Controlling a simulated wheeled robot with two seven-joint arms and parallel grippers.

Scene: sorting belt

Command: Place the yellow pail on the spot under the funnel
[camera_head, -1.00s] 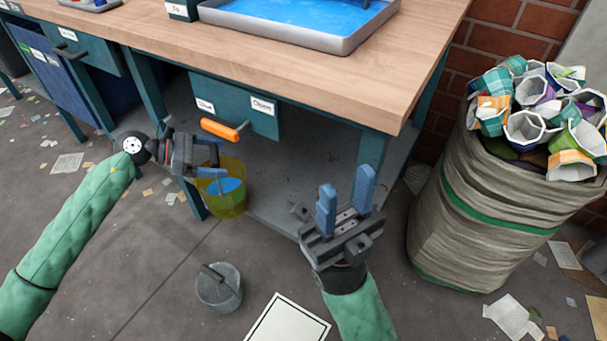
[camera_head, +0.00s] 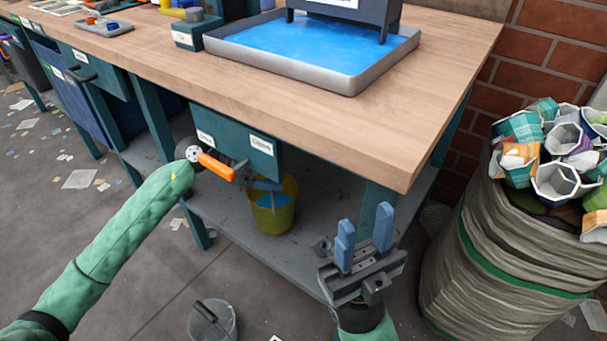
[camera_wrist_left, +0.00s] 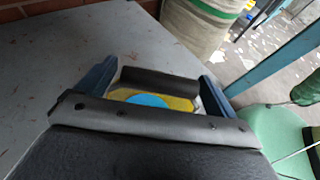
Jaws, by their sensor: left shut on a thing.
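The yellow pail (camera_head: 272,217), with blue contents, is under the workbench at the lower shelf. I cannot tell whether its base touches the shelf. My left gripper (camera_head: 264,184) is shut on the pail's upper part, partly hidden behind the orange drawer handle. In the left wrist view the pail's yellow rim (camera_wrist_left: 180,103) and blue inside show between the blue fingers. My right gripper (camera_head: 364,240) is open and empty, in front of the bench's right leg. I cannot identify a funnel or the spot under it.
The lower shelf (camera_head: 225,212) is otherwise largely bare. A grey bucket (camera_head: 213,322) stands on the floor. A full sack (camera_head: 480,245) stands at right. The benchtop holds a blue-filled tray (camera_head: 350,82).

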